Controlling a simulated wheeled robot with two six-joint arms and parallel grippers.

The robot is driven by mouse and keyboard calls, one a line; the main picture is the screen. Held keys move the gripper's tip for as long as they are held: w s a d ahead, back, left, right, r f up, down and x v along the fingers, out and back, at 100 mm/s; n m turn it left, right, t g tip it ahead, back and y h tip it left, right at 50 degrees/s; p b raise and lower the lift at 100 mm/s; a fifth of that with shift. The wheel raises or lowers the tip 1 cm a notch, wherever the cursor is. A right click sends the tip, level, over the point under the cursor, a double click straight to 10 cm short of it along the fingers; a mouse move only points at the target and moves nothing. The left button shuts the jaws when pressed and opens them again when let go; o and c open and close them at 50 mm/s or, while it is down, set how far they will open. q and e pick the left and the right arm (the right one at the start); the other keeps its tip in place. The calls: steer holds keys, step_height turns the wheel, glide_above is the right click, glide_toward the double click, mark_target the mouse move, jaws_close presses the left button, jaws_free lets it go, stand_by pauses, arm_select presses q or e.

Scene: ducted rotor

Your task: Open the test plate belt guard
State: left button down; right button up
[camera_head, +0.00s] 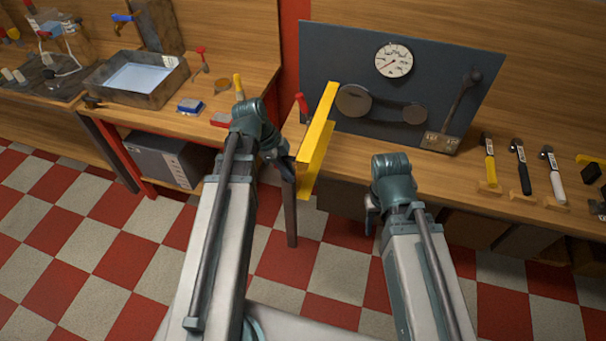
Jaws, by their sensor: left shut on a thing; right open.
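The test plate (320,50) is a dark upright panel on the workbench. The yellow belt guard (318,145) stands out from its left side toward me, seen nearly edge-on. Two round pulleys (354,101) with a belt between them are uncovered on the plate. My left gripper (285,165) is shut on the near edge of the guard; the exact contact is partly hidden by my own wrist. My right gripper (371,218) is open and empty, low in front of the bench edge, mostly hidden behind its wrist.
A metal tray (137,77) sits on the left bench. Bare bench top lies below the plate.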

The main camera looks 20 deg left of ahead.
arm_select(q)
steer(key=shift+s+a+f, duration=0.1)
steer(key=shift+s+a, duration=0.1)
steer(key=shift+a, duration=0.85)
steer(key=c, duration=1.1)
jaws_free()
steer(key=shift+s, duration=0.1)
steer(key=shift+c, duration=0.2)
steer(key=o, duration=0.3)
steer(key=shift+s+a, duration=0.1)
steer(key=shift+o, duration=0.2)
steer(key=w+p+v, duration=0.1)
steer(key=p+v, duration=1.1)
steer(key=v, duration=0.1)
steer(key=shift+s+r+p, duration=0.3)
steer(key=shift+r+p, duration=0.1)
steer(key=shift+r, duration=0.1)
